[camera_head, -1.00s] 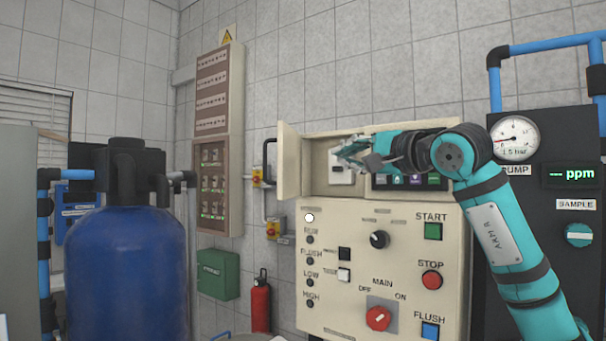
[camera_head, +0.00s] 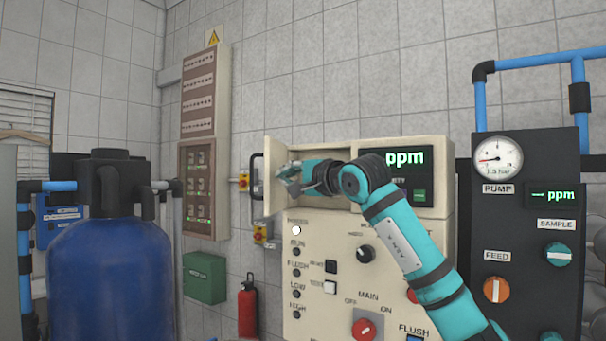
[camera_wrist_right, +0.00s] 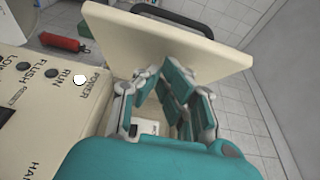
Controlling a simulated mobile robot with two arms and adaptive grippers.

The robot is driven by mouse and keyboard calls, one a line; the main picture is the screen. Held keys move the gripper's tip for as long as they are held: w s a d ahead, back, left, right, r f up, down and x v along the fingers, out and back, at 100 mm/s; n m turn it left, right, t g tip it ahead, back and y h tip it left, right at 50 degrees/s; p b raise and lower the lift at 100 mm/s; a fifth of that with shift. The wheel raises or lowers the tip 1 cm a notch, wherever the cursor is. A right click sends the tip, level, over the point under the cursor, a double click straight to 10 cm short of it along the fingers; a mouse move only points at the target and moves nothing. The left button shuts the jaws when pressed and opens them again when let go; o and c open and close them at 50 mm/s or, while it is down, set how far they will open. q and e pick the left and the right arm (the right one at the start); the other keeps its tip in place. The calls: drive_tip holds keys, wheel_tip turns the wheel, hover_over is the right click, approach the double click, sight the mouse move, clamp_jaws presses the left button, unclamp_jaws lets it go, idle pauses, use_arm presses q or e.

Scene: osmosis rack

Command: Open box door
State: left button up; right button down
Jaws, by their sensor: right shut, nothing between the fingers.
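The beige control box (camera_head: 330,240) stands against the tiled wall. Its upper compartment's door (camera_head: 272,192) is swung out at the left side, with a black handle (camera_head: 256,176) on its outer face. My right gripper (camera_head: 288,180) is shut and empty beside the door's inner face. The right wrist view shows the teal and grey fingers (camera_wrist_right: 172,82) close below the door panel (camera_wrist_right: 165,38), with the handle (camera_wrist_right: 185,17) beyond it. Whether the fingers touch the door cannot be told. My forearm hides part of the compartment. My left gripper is out of view.
Knobs and buttons, such as the red main switch (camera_head: 364,328), stick out below the compartment. A dark pump panel (camera_head: 530,260) stands right, a blue tank (camera_head: 110,275) left. A fire extinguisher (camera_head: 247,308) hangs left of the box.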

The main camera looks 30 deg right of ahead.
sight(251, 177)
idle(0.4)
drive_tip(key=w+a+p, duration=0.1)
drive_tip(key=w+a, duration=0.1)
drive_tip(key=a, duration=0.1)
drive_tip(key=w+a+p, duration=0.2)
drive_tip(key=w+a, duration=0.1)
drive_tip(key=shift+w+a, duration=0.15)
drive_tip(key=shift+a, duration=0.05)
drive_tip(key=shift+w+a+p, duration=0.35)
drive_tip(key=shift+w+a, duration=0.1)
drive_tip(key=shift+w, duration=0.25)
